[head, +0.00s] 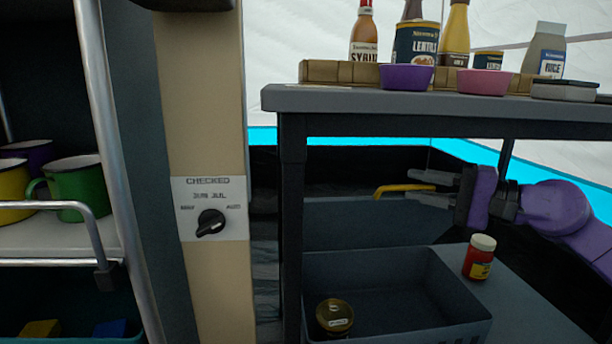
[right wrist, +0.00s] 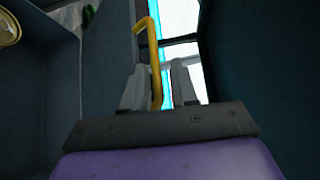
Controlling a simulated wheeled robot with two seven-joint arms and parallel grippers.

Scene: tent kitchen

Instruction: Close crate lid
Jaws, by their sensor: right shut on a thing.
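The grey crate (head: 465,326) stands open on the lower shelf, with a dark can (head: 335,316) inside at its left. The crate lid (head: 370,222) is a grey panel raised upright along the crate's back. A yellow handle (head: 404,188) is at the lid's top edge. My right gripper (head: 420,183) comes in from the right and is shut on the yellow handle. In the right wrist view the handle (right wrist: 155,65) passes between the two fingers (right wrist: 160,85). My left gripper is not in view.
A red jar (head: 479,257) with a pale cap stands on the shelf right of the crate. The grey tabletop (head: 430,101) above holds bottles, cans and bowls. A tan post with a knob (head: 211,223) and a rack with mugs (head: 75,187) are at left.

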